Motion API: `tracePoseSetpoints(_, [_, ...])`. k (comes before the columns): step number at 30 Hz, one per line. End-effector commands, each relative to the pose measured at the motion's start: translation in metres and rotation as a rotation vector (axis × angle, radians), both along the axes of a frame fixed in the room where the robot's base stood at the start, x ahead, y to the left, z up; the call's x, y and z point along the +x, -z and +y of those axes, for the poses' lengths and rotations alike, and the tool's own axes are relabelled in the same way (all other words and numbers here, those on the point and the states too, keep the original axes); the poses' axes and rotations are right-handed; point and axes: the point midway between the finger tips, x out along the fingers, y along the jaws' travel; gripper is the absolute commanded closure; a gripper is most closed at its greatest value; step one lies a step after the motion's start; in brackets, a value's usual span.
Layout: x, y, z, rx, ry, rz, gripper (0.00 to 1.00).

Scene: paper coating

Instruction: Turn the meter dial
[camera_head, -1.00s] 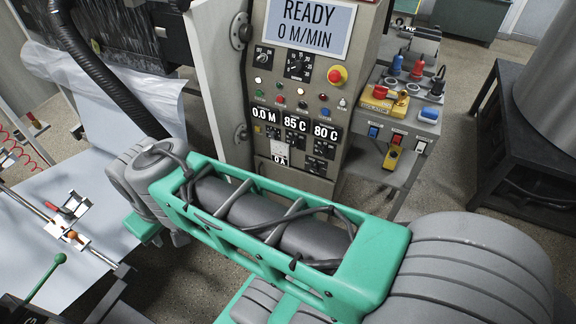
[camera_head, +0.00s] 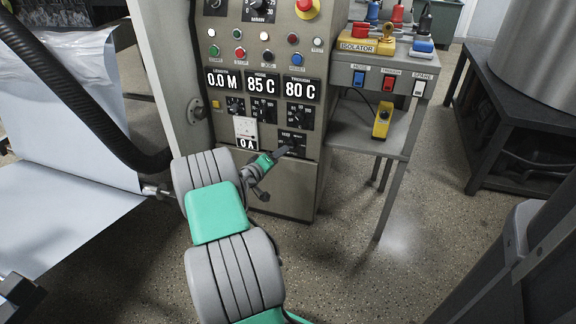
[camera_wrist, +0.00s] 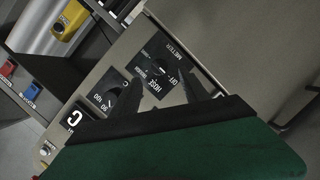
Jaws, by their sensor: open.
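The meter dial sits on a small black plate lettered "METER", "OFF" and "HOSE" in the wrist view (camera_wrist: 160,70). The same plate (camera_head: 293,138) is low on the right of the control panel in the head view. My gripper (camera_head: 284,153) is right in front of this plate, at its lower edge. In the wrist view, the dark fingers of my gripper (camera_wrist: 170,84) are open and reach toward the dial, partly covering the plate. The dial's knob is small and dark. I cannot tell whether the fingers touch it.
The control panel (camera_head: 222,57) has other knobs, buttons and displays just above, reading 0.0 M, 85 C and 80 C. A 0 A meter (camera_head: 246,131) is to the left. A side table (camera_head: 350,139) with an isolator and yellow pendant (camera_head: 382,120) stands right. Floor is open below.

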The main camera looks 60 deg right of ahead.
Motion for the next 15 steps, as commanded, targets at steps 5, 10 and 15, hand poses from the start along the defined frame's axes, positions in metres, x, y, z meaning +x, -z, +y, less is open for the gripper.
tracePoseSetpoints(5, [-0.004, 0.006, -0.028, -0.005, 0.005, -0.002, 0.47])
tracePoseSetpoints(10, [-0.005, 0.013, -0.059, -0.003, 0.004, -0.003, 0.47])
tracePoseSetpoints(15, [-0.005, 0.013, -0.074, -0.002, 0.001, -0.003, 0.47])
